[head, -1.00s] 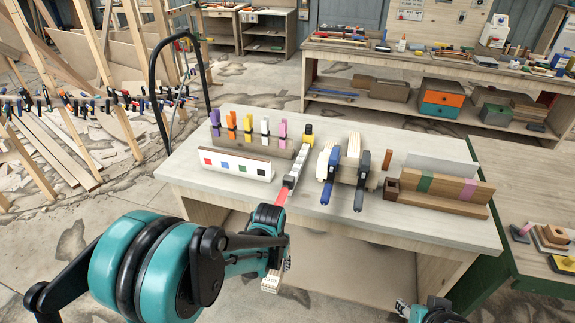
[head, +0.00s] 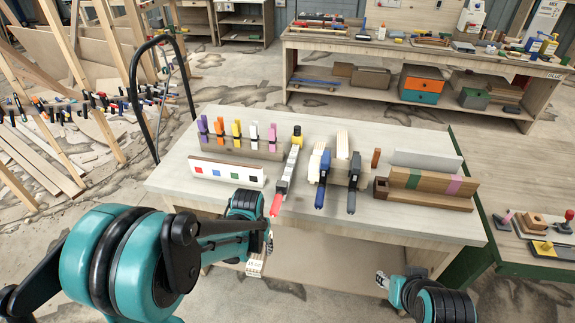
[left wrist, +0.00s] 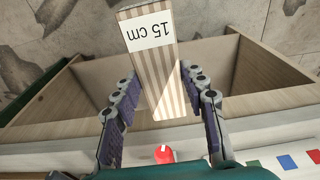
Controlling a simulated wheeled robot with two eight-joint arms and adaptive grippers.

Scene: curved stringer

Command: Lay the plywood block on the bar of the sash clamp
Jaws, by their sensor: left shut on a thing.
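The plywood block (head: 255,264), striped on its side, has a white "15 cm" label; it also shows in the left wrist view (left wrist: 152,75). My left gripper (head: 266,246) is shut on the block, with one finger on each side in the left wrist view (left wrist: 160,100). It holds the block in front of the table's near edge, off the tabletop. The sash clamp (head: 289,170) lies on the table, its bar pointing toward me, with a red handle (head: 276,204) at the near end and yellow at the far end. My right gripper (head: 382,280) is low in front of the table; its finger opening is unclear.
Coloured clamps (head: 237,130) stand in a rack left of the sash clamp, behind a white board with coloured squares (head: 227,172). Blue and black clamps (head: 322,180) stand close on its right. Wooden boards (head: 430,185) lie farther right. The table's front left (head: 180,185) is bare.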

